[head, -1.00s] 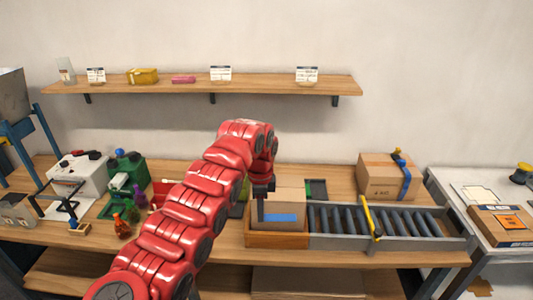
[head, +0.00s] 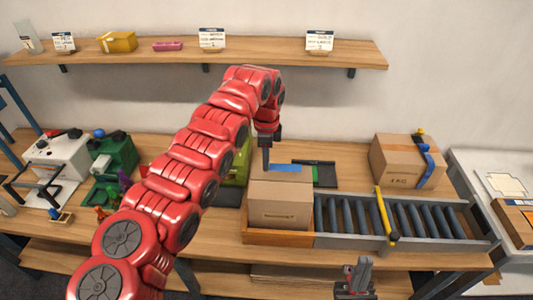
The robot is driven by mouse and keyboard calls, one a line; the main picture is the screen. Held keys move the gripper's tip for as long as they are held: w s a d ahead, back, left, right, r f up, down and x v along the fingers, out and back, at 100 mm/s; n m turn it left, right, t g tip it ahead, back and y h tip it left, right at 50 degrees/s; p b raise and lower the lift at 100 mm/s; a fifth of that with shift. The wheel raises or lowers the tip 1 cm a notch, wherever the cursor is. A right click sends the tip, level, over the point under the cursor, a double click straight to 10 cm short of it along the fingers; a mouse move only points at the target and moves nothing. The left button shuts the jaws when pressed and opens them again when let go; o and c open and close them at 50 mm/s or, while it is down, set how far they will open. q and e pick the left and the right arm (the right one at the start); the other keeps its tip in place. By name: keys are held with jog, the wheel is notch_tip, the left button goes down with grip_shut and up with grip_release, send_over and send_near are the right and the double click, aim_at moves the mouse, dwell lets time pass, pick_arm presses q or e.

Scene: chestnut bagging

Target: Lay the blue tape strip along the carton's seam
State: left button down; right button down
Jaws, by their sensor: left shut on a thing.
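The carton (head: 280,212) is a closed brown box sitting in a wooden tray (head: 277,238) at the left end of the roller conveyor. The blue tape strip (head: 288,168) shows at the far edge of the carton's top; I cannot tell whether it touches the cardboard. My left gripper (head: 266,168), on the red arm, is upright with its fingers pointing down at the strip's left end, and it is shut on the strip. The seam is not clear to see. My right gripper (head: 356,277) is low at the front edge, away from the carton; its jaw gap is unclear.
The roller conveyor (head: 348,240) runs right from the tray, with a yellow bar (head: 385,215) across it. A taped box (head: 398,162) stands behind it. A green machine (head: 112,158) and a white machine (head: 55,160) stand left. A shelf (head: 200,57) hangs above.

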aim_at(266, 181)
pick_arm(q)
notch_tip(266, 181, down, 6)
jog(key=shift+w+b, duration=0.1)
jog(key=shift+b, duration=0.55)
jog(key=shift+w+f, duration=0.15)
jog(key=shift+b, duration=0.45)
dwell(0.4)
jog(key=c, duration=0.6)
grip_release()
